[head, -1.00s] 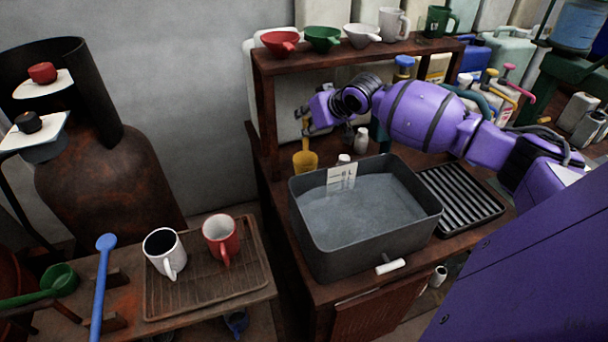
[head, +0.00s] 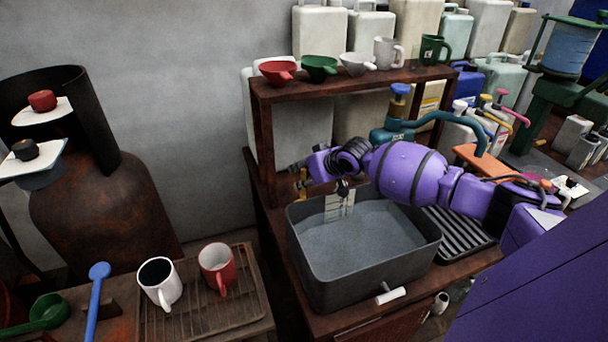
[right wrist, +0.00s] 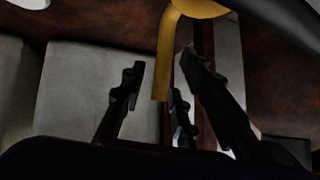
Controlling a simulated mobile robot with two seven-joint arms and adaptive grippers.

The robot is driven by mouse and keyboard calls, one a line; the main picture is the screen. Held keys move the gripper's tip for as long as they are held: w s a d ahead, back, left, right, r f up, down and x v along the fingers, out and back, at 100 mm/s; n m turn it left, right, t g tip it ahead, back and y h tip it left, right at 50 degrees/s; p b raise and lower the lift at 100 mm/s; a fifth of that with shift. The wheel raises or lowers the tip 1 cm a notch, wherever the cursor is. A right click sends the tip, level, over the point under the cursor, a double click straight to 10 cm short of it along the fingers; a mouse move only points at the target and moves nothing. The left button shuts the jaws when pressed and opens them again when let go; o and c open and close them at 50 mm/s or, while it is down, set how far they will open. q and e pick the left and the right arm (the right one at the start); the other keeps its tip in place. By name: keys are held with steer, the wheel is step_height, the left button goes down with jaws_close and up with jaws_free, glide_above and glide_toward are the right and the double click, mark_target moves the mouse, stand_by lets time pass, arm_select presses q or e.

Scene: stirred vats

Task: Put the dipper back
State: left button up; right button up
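The yellow dipper (head: 303,178) stands behind the back left corner of the grey water basin (head: 364,282). In the head view my right gripper (head: 298,168) hides most of it. In the right wrist view the dipper's flat yellow handle (right wrist: 166,58) reaches between the fingertips of my right gripper (right wrist: 160,78). The fingers are apart, with a clear gap between the handle and the left finger. The dipper's cup shows only in part at the top edge of that view. My left gripper is not in view.
A wooden shelf (head: 355,84) with several cups and funnels stands behind the basin. A teal tap (head: 430,122) is behind my right arm. A drain rack (head: 462,236) lies to the right. On the left bench are a green ladle (head: 45,312), a blue ladle (head: 97,290) and two mugs.

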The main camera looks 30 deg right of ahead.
steer(key=shift+r, duration=0.1)
steer(key=p+v, duration=0.2)
steer(key=v, duration=1)
stand_by(0.4)
